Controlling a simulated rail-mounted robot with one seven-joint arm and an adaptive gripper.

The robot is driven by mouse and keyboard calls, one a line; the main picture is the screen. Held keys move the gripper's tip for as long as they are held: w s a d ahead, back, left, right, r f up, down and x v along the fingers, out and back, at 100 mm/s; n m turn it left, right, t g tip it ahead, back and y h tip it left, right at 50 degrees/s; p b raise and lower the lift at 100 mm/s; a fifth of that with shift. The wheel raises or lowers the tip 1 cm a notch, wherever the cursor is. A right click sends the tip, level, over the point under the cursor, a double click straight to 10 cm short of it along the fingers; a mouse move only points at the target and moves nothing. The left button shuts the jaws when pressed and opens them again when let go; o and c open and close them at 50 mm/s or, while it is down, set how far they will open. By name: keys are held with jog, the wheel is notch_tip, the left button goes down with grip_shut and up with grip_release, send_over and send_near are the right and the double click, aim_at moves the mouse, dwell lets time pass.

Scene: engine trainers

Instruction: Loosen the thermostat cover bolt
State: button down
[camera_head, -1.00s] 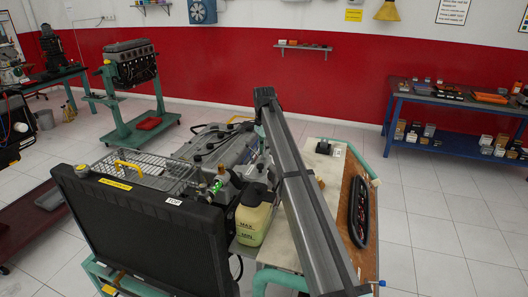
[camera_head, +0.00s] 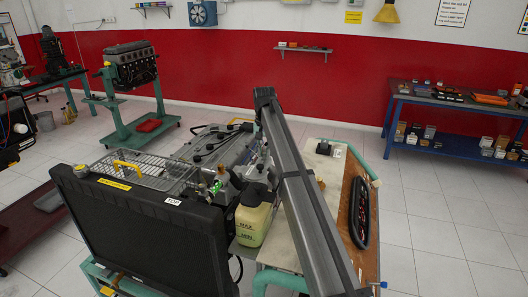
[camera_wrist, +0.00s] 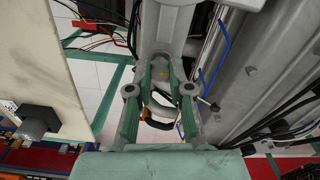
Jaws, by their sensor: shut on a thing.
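My gripper (camera_wrist: 163,78) shows in the wrist view, its two fingers reaching away from the green-grey palm and drawn together at the far end. It is shut on a small part, mostly hidden between the fingers, so I cannot tell its shape. A pale grey casting (camera_wrist: 170,25) lies right beyond the fingertips. I cannot pick out the thermostat cover or its bolt clearly. In the head view the engine (camera_head: 225,148) stands behind the black radiator (camera_head: 140,235). A small bright green spot (camera_head: 215,188) shows beside the radiator's top right corner. My gripper cannot be made out there.
A cream coolant bottle (camera_head: 252,224) stands right of the radiator. In the wrist view, black hoses (camera_wrist: 285,122) and a blue line (camera_wrist: 213,62) run close on the right. A blue workbench (camera_head: 450,100) is far right; open floor lies before it.

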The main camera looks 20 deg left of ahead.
jog(key=n, duration=0.4)
jog(key=shift+f+n, duration=0.1)
jog(key=shift+n, duration=0.2)
jog(key=n, duration=0.3)
jog(key=shift+n, duration=0.4)
jog(key=n, duration=0.3)
jog(key=shift+n+b, duration=0.3)
jog(key=shift+n, duration=1.9)
jog(key=c, duration=1.1)
grip_release()
jog(key=shift+o, duration=0.2)
